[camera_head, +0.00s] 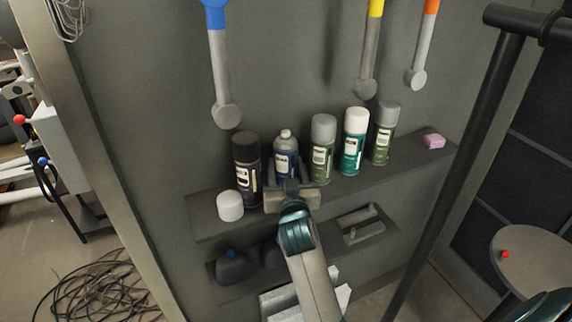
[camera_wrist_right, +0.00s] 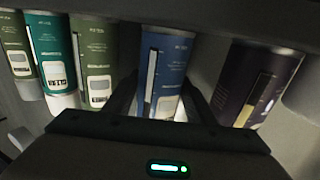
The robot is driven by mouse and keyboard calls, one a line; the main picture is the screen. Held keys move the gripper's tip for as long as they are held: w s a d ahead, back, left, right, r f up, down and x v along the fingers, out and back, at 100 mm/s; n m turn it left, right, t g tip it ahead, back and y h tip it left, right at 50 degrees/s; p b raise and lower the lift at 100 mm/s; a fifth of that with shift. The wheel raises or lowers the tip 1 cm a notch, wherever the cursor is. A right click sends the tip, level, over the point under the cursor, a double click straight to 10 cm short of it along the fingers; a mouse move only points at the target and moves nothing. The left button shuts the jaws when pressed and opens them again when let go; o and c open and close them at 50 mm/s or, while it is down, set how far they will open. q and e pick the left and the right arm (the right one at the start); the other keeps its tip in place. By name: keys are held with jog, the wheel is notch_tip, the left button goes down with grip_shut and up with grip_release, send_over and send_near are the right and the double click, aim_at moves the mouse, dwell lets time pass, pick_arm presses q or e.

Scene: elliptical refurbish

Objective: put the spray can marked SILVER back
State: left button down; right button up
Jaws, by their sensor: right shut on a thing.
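My right gripper (camera_head: 292,192) reaches the upper shelf (camera_head: 215,226) from the front and is shut on a blue spray can (camera_head: 287,163). In the right wrist view the fingers lie on both sides of the blue can (camera_wrist_right: 165,68). The can is upright, in the row between a dark can (camera_head: 246,165) and a green can (camera_head: 323,150). Its lower part is hidden by the gripper, so I cannot tell whether it touches the shelf. No marking is readable, so I cannot tell which can says SILVER. My left gripper is not in view.
A teal can (camera_head: 354,140) and another green can (camera_head: 382,135) stand further right. A white cap (camera_head: 230,205) sits at the shelf's left, a pink block (camera_head: 433,141) at its right. Tools hang above; a dark pole (camera_head: 455,165) rises at right.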

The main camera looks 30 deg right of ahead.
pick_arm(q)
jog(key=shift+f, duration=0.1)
pick_arm(e)
jog(key=shift+f, duration=0.1)
jog(key=o, duration=1.5)
